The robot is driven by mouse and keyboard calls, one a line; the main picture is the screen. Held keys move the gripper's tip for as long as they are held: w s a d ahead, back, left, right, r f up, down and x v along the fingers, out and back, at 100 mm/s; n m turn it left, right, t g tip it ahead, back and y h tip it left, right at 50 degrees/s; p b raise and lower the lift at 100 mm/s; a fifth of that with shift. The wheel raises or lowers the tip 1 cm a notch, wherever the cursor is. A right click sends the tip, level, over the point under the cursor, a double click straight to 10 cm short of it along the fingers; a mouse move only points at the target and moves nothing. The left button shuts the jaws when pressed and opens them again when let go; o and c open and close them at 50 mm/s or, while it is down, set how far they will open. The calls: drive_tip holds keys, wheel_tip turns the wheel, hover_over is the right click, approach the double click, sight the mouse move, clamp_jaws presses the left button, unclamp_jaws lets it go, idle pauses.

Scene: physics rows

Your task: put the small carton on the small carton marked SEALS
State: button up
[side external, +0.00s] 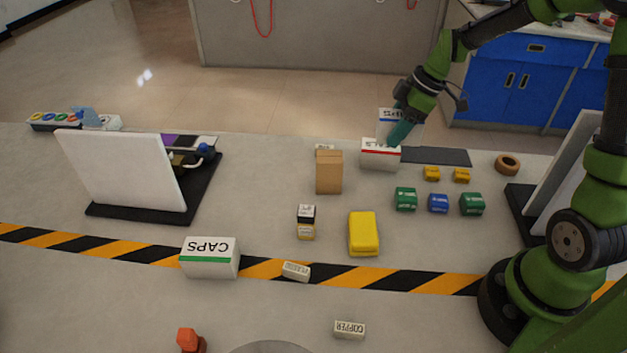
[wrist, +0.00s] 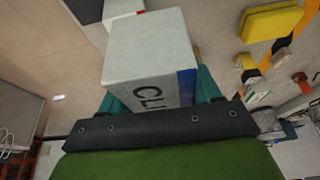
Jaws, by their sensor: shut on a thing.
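The small carton in my gripper is white with a blue stripe and dark lettering (side external: 386,125); in the wrist view it fills the middle, with "CLI" readable (wrist: 150,62). My gripper (side external: 397,134) is shut on it, a finger on each side. The small carton marked SEALS (side external: 378,157) is white with a red stripe and stands on the table; only "ALS" is readable. The held carton shows just above and slightly right of it in the side view. I cannot tell whether the two touch.
A brown box (side external: 329,173) stands close left of the SEALS carton, partly hiding a small pale item behind it. A dark mat (side external: 443,157) lies to the right. Green and blue blocks (side external: 438,203) and a yellow block (side external: 363,233) lie nearer. A CAPS carton (side external: 210,261) is front left.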

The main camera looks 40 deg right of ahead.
hover_over(372, 144)
drive_tip(key=d, duration=0.1)
drive_tip(key=shift+s+f, duration=0.3)
drive_tip(key=shift+s, duration=0.15)
drive_tip(key=shift+s+f, duration=0.1)
drive_tip(key=shift+f, duration=1.55)
drive_tip(key=shift+f, duration=0.45)
drive_tip(key=o, duration=1.1)
